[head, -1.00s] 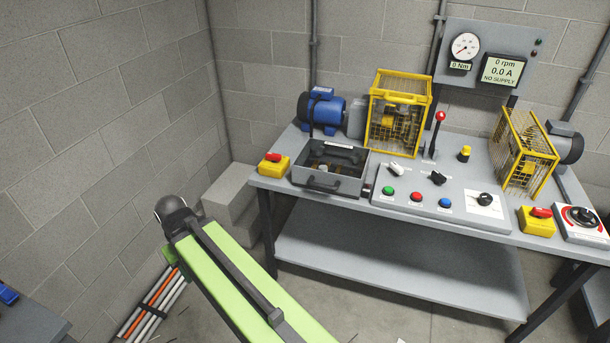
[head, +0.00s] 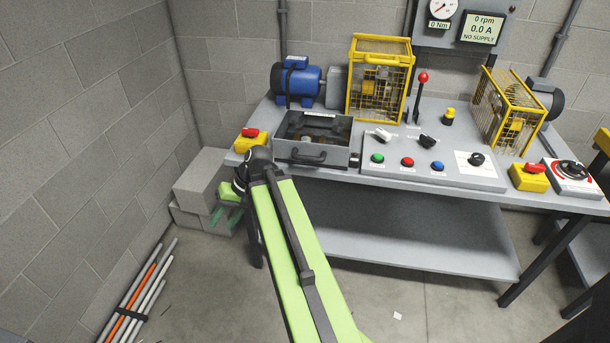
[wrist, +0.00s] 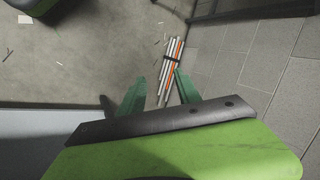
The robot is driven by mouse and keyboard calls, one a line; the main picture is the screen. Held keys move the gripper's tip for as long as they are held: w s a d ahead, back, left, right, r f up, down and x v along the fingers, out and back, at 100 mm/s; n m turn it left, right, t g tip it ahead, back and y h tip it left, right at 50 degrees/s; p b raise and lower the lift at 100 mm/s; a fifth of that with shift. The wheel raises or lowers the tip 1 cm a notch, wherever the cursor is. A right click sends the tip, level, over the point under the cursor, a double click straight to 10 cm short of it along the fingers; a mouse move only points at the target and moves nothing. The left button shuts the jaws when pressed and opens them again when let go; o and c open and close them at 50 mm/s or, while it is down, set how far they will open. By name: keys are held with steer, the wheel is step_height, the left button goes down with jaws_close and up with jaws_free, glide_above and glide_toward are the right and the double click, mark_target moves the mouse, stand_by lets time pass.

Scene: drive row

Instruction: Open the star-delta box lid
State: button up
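The star-delta box (head: 318,159) is a grey box on the left part of the bench, with a black handle (head: 295,158) on its front. Brown parts inside it show from above; I cannot tell whether through a clear lid or an open top. My gripper (head: 226,216) is left of and below the box, beyond the bench's left end, with its green fingers pointing down. In the wrist view my gripper (wrist: 160,82) has its fingers apart, with nothing between them. The box is not in the wrist view.
A yellow switch box (head: 250,142) with a red knob stands left of the box, close to my arm. A blue motor (head: 300,84) is behind it. A control panel (head: 430,172) is to its right. Grey blocks (head: 203,178) and rods (head: 140,295) lie by the wall.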

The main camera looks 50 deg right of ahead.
steer(key=s+d+f+m+t+y+b, duration=0.25)
steer(key=d+t+b, duration=0.25)
steer(key=d, duration=0.7)
steer(key=m+t+h+b, duration=0.5)
steer(key=m+t+b, duration=0.2)
steer(key=t+b, duration=0.3)
glide_toward(313, 161)
steer(key=shift+t, duration=0.3)
steer(key=w, duration=0.4)
steer(key=w+a+p, duration=0.1)
steer(key=w, duration=0.3)
steer(key=w+a+p, duration=0.1)
steer(key=w, duration=0.3)
steer(key=shift+w+r, duration=0.1)
steer(key=shift+r, duration=0.1)
jaws_close()
